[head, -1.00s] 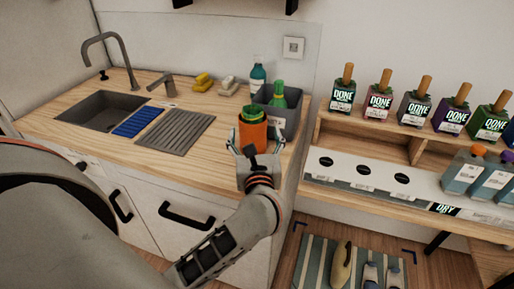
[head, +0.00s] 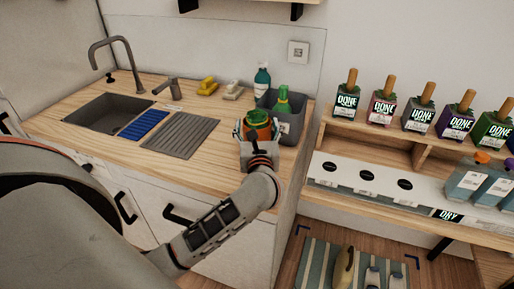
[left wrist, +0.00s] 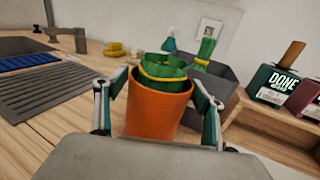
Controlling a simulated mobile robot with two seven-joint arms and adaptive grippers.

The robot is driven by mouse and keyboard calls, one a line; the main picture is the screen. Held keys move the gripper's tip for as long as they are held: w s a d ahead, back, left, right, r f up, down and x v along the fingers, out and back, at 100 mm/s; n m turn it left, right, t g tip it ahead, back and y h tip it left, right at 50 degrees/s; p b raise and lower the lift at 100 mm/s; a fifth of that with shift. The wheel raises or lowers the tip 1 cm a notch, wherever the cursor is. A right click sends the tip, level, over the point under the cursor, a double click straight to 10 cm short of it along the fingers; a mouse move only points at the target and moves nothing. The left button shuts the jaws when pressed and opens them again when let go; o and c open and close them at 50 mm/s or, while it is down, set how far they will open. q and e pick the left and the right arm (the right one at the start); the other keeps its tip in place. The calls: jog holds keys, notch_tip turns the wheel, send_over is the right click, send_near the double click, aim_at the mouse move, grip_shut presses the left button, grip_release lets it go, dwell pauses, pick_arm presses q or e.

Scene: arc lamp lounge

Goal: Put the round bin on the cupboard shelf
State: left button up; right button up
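The round bin (head: 261,133) is an orange, tapered tub with crumpled green stuff and a yellow band at its mouth. It stands upright on the wooden counter near the right end; it also shows in the left wrist view (left wrist: 157,108). My left gripper (head: 258,140) is around it from the front, one finger on each side. In the left wrist view the fingers (left wrist: 160,85) are spread wide with the tips close to the bin's sides; contact is unclear. The gripper hides the bin's lower front. My right gripper is not in view. The cupboard shelf is not clearly identifiable; only a shelf's bottom edge (head: 250,2) shows at the top.
A grey caddy (head: 291,124) with a green bottle stands right behind the bin, beside a teal bottle (head: 262,80). The sink (head: 107,115) and ridged drainer (head: 180,135) lie left. A rack of labelled bottles (head: 420,115) is to the right.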

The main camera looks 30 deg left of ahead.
pick_arm(q)
jog(key=c, duration=1.6)
jog(key=shift+r, duration=0.15)
